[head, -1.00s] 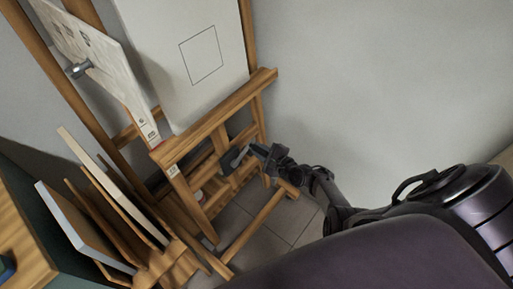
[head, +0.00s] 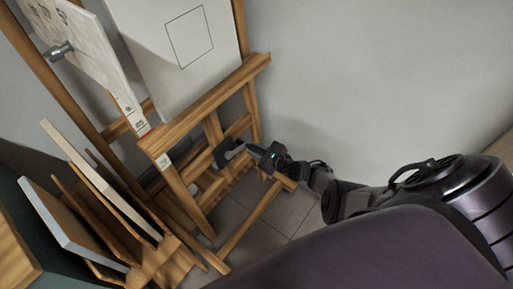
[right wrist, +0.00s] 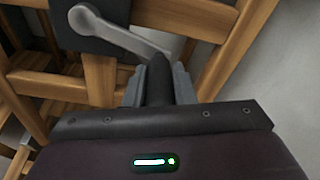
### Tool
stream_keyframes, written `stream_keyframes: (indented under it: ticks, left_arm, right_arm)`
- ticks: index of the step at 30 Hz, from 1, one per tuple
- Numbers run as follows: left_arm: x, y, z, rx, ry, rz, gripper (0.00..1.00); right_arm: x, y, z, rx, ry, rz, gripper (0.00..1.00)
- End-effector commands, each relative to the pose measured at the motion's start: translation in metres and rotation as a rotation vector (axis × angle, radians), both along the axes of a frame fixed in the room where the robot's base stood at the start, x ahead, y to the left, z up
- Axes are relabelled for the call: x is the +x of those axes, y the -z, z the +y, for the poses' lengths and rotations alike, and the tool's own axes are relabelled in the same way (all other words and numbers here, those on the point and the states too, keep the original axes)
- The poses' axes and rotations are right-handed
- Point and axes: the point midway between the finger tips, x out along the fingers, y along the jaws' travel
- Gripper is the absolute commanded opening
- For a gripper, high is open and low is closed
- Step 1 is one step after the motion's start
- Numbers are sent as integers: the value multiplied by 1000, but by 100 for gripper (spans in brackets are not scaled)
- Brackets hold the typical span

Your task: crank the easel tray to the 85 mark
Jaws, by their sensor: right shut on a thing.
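The wooden easel tray (head: 208,104) runs across the easel below a white canvas (head: 200,62). The crank (head: 234,152) sits below the tray on a dark plate. My right gripper (head: 268,155) is at the crank's free end. In the right wrist view, the grey crank arm (right wrist: 115,33) leads to a dark handle (right wrist: 158,72) between the fingers of my shut right gripper (right wrist: 158,88). My left gripper is not seen.
A wooden rack (head: 165,262) with several upright panels stands at the lower left, beside a wood-topped cabinet (head: 18,255). The grey wall (head: 380,80) at right is bare.

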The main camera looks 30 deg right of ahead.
Motion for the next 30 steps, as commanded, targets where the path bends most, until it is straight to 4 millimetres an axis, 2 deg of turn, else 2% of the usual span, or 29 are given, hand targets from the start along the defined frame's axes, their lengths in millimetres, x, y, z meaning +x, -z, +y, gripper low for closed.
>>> stream_keyframes:
  ticks: [1, 13, 14, 18, 29, 30]
  left_arm:
    - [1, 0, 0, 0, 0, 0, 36]
    - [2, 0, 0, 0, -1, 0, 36]
    - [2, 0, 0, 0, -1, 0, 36]
    - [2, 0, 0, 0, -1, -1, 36]
    - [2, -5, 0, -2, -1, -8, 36]
    - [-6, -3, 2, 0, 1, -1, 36]
  right_arm:
    - [-3, 5, 1, -1, 0, 11, 0]
    - [-4, 6, 2, 0, -3, 14, 0]
    - [-4, 6, 2, 0, -3, 14, 27]
    - [-4, 5, 2, -1, -3, 11, 44]
    - [-7, 0, 0, 0, -3, 7, 44]
    - [-10, -1, -1, 0, -3, 7, 44]
